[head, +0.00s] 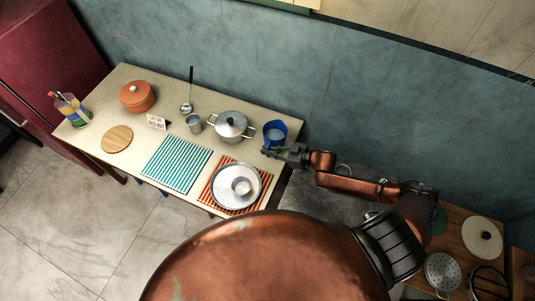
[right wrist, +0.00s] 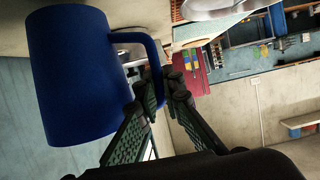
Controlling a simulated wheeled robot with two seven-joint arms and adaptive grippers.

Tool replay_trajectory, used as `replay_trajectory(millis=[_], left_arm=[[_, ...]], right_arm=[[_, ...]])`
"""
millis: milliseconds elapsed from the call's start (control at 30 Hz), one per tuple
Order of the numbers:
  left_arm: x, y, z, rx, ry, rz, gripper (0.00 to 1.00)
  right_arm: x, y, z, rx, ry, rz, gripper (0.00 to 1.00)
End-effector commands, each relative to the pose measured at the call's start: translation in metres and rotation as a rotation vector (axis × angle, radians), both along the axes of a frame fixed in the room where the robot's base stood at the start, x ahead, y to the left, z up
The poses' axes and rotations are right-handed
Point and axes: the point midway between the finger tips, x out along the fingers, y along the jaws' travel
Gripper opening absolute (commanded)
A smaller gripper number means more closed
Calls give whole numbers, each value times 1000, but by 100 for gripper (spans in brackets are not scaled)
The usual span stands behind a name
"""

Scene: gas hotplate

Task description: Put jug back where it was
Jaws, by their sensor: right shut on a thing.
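The blue jug (head: 274,130) is at the right end of the long cream table (head: 225,165), beside the metal pot. It looks upright; I cannot tell whether its base touches the table. My right gripper (head: 284,152) reaches it from the right and is shut on its handle. In the right wrist view the jug (right wrist: 75,75) fills the left side, and the fingers of my right gripper (right wrist: 166,82) close around the lower part of the handle. My left gripper is not in view.
A lidded metal pot (head: 230,125) stands just left of the jug. A plate with a bowl (head: 236,186) lies on a red striped mat in front. A teal striped mat (head: 176,164) lies bare. A small cup (head: 194,123), ladle (head: 187,104) and orange pot (head: 137,96) stand farther left.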

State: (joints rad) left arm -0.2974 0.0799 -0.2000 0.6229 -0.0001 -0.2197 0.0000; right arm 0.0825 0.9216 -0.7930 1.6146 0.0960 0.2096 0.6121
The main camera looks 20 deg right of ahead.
Motion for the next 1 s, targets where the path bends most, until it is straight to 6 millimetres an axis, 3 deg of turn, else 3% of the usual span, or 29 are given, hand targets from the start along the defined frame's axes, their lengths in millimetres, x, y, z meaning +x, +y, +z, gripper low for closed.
replay_trajectory(millis=[100,433,467,700,1000], left_arm=[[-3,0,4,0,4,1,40],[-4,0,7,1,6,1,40],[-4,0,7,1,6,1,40],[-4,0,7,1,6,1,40],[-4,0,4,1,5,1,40]], right_arm=[[0,3,-15,3,-1,2,0],[0,2,-22,2,-2,2,0],[-1,2,-24,1,2,0,9],[-1,2,-24,0,2,1,25],[-1,2,-25,1,1,1,25]])
